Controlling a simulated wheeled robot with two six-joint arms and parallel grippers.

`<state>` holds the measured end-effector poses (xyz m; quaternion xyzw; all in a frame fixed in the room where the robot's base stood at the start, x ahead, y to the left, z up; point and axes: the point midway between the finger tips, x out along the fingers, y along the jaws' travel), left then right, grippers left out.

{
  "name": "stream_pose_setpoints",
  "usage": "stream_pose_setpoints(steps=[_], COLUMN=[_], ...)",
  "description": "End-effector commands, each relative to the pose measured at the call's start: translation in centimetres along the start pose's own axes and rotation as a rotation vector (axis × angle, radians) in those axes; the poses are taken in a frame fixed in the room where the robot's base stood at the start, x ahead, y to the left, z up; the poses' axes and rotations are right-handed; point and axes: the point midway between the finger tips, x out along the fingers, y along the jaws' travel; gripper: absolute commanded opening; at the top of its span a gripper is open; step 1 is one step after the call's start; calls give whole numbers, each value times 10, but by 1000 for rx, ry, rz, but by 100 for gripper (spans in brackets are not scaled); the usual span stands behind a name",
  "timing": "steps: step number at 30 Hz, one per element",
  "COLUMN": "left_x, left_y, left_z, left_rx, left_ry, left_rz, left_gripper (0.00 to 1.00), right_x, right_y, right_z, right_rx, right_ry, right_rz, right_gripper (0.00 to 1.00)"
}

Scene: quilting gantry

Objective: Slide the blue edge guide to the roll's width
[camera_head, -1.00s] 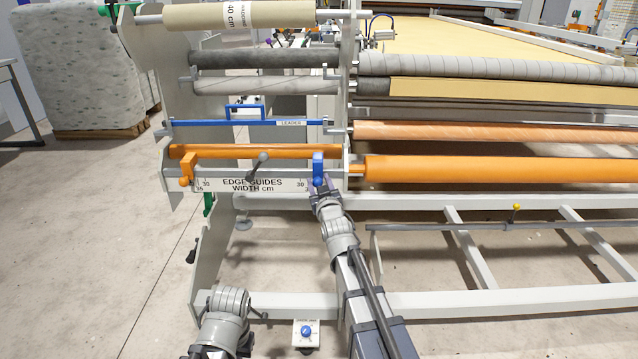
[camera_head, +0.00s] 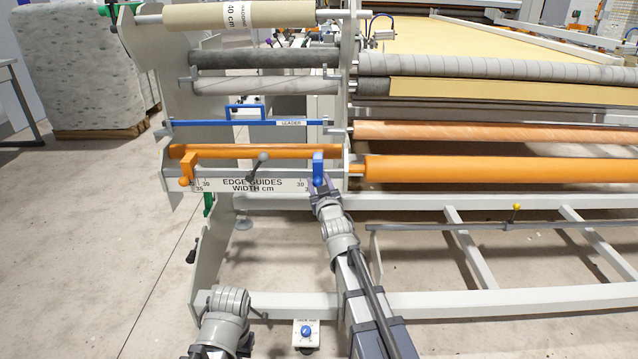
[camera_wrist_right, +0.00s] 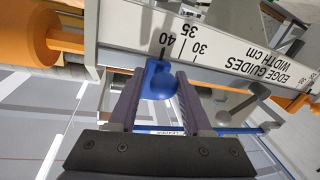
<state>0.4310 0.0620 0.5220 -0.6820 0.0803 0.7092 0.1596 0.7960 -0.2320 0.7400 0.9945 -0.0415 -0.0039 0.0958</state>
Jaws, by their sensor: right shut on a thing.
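The blue edge guide (camera_head: 318,165) stands at the right end of the white width scale (camera_head: 252,186). In the right wrist view the blue guide's knob (camera_wrist_right: 158,80) sits between the two fingers of my right gripper (camera_wrist_right: 157,98), which is shut on it, near the 40 mark. In the head view my right gripper (camera_head: 319,186) reaches up to the guide from below. The orange edge guide (camera_head: 187,168) is at the left end of the scale. The roll (camera_head: 228,16), labelled 40 cm, hangs at the top. My left arm shows at the bottom left; its fingers are not visible.
A grey lever (camera_head: 258,165) stands between the two guides. An orange roller (camera_head: 255,151) runs behind them. A blue leader bar (camera_head: 245,123) lies above. The frame's side plate (camera_head: 346,155) is just right of the blue guide. A control box (camera_head: 306,334) stands low down.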

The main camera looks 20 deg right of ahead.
Motion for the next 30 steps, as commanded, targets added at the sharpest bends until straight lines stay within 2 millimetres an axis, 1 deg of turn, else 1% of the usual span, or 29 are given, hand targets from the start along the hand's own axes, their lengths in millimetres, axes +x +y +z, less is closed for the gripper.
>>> stream_pose_setpoints(steps=[11,12,16,17,25,30], left_x=[0,0,0,0,0,0], left_y=[0,0,0,0,0,0], left_z=[0,0,0,0,0,0], left_rx=[0,0,0,0,0,0], left_ry=[0,0,0,0,0,0], left_rz=[0,0,0,0,0,0], left_gripper=[0,0,0,0,0,0], right_x=[0,0,0,0,-1,-13], right_y=[-1,-1,0,0,0,0], right_z=[0,0,0,0,0,0], right_rx=[-4,-3,-3,-2,-1,-1], right_ry=[-1,-1,-1,-1,0,0], right_rz=[-1,-1,-1,-1,0,0], right_gripper=[0,52,67,68,68,68])
